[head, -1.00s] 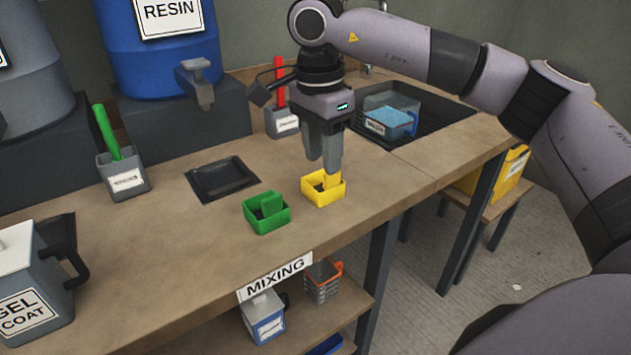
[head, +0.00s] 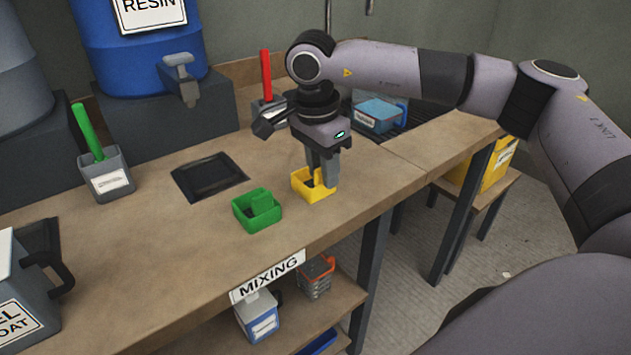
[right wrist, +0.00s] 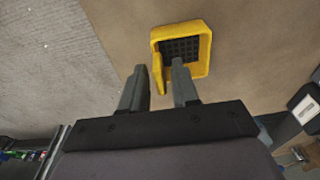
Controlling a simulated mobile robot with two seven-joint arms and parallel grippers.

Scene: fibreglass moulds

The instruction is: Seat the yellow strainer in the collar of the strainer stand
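The yellow strainer (head: 313,192) is a small square cup with a dark mesh floor and an upright tab, sitting on the bench near its front edge. It also shows in the right wrist view (right wrist: 207,55). My right gripper (head: 322,182) points down at it. In the right wrist view its two fingers (right wrist: 158,85) are apart, with the yellow tab between them and clear gaps beside it; one fingertip overlaps the mesh. My left gripper is out of view. I cannot make out a strainer stand with a collar in these frames.
A similar green cup (head: 257,212) stands just left of the strainer. A dark square tray (head: 210,177) lies behind it. Grey holders with a green stick (head: 107,176) and a red stick (head: 266,110) stand farther back.

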